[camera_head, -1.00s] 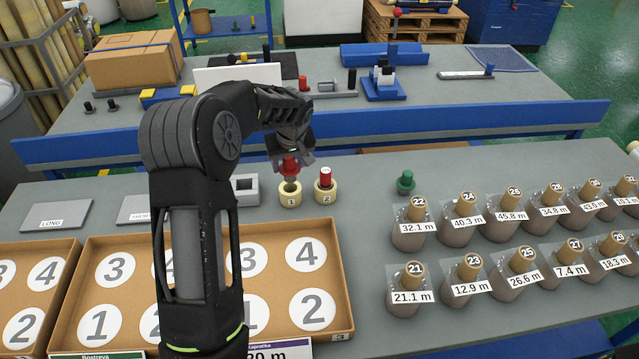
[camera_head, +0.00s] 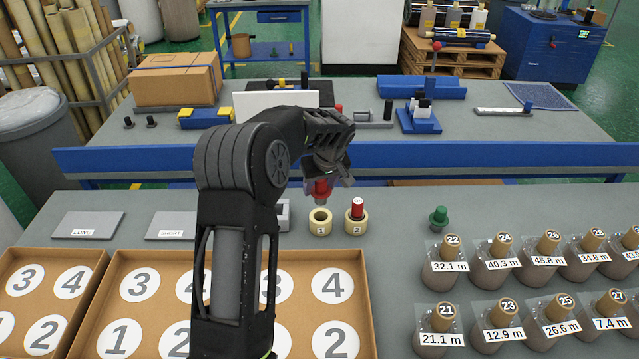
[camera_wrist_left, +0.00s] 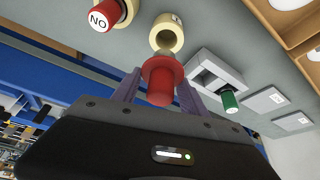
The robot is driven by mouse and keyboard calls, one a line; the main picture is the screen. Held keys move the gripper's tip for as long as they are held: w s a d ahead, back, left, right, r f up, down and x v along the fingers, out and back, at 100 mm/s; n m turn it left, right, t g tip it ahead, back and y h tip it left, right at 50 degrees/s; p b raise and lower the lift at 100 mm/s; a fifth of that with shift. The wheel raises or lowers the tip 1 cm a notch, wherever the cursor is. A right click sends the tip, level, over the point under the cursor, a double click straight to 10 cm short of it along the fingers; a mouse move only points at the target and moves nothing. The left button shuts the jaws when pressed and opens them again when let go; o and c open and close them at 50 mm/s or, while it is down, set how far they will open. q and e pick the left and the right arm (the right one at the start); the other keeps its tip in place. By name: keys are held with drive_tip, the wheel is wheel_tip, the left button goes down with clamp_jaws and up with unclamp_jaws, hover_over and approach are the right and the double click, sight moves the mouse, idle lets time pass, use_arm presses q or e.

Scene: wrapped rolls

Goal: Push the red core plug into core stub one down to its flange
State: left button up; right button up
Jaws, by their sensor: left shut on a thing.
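My left gripper (camera_head: 322,184) is shut on the red core plug (camera_head: 319,189) and holds it above core stub one (camera_head: 320,222), a cream ring with an open hole. In the left wrist view the red plug (camera_wrist_left: 160,78) sits between the fingers, its flange towards stub one (camera_wrist_left: 168,34). The plug's tip is apart from the stub's mouth, as far as I can tell. Core stub two (camera_head: 355,227) stands to the right with another red plug (camera_head: 358,206) in it; that plug's end reads "NO" in the left wrist view (camera_wrist_left: 99,18). My right gripper is not in view.
A grey block with a square opening (camera_wrist_left: 214,74) and a green plug (camera_wrist_left: 229,102) are near stub one. A cardboard tray (camera_head: 363,290) lies in front; a blue rail (camera_head: 480,164) runs behind.

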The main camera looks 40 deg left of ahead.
sight(320, 200)
use_arm(q)
drive_tip(key=shift+f+b, duration=0.85)
drive_tip(key=shift+f, duration=1.25)
drive_tip(key=shift+b, duration=0.9)
idle(0.3)
drive_tip(key=shift+f+b, duration=0.45)
